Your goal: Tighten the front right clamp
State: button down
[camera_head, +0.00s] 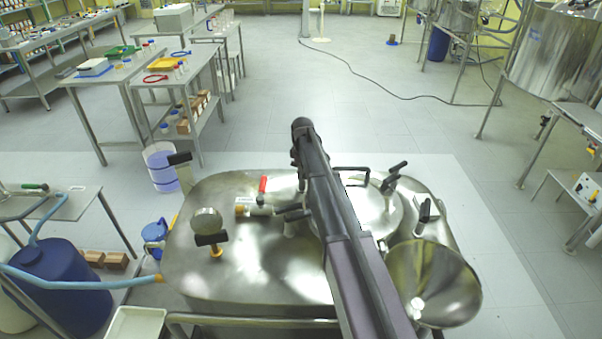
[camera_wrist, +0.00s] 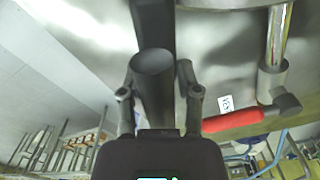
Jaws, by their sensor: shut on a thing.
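The steel vessel top (camera_head: 250,280) carries a round hatch lid (camera_head: 390,208) with several black-handled clamps around it. One clamp (camera_head: 398,168) is at the hatch's back right, another (camera_head: 292,214) is at its left, and a black handle (camera_head: 425,212) stands to its right. My arm crosses the hatch and hides part of it; my gripper is not clearly seen in the head view. In the wrist view, my gripper (camera_wrist: 158,90) has its two fingers on either side of a dark cylindrical handle (camera_wrist: 153,62) and is shut on it. Which clamp this handle belongs to cannot be told.
A red valve handle (camera_wrist: 234,121) beside a steel pipe is close to the right finger. A steel funnel (camera_head: 435,280) stands at the vessel's front right, and a round gauge (camera_head: 207,222) at its left. A blue hose (camera_head: 80,284) reaches the vessel from the left. The floor behind is mostly clear.

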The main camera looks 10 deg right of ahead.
jog(key=shift+d+m, duration=0.1)
jog(key=shift+m, duration=2.1)
jog(key=c, duration=0.6)
grip_release()
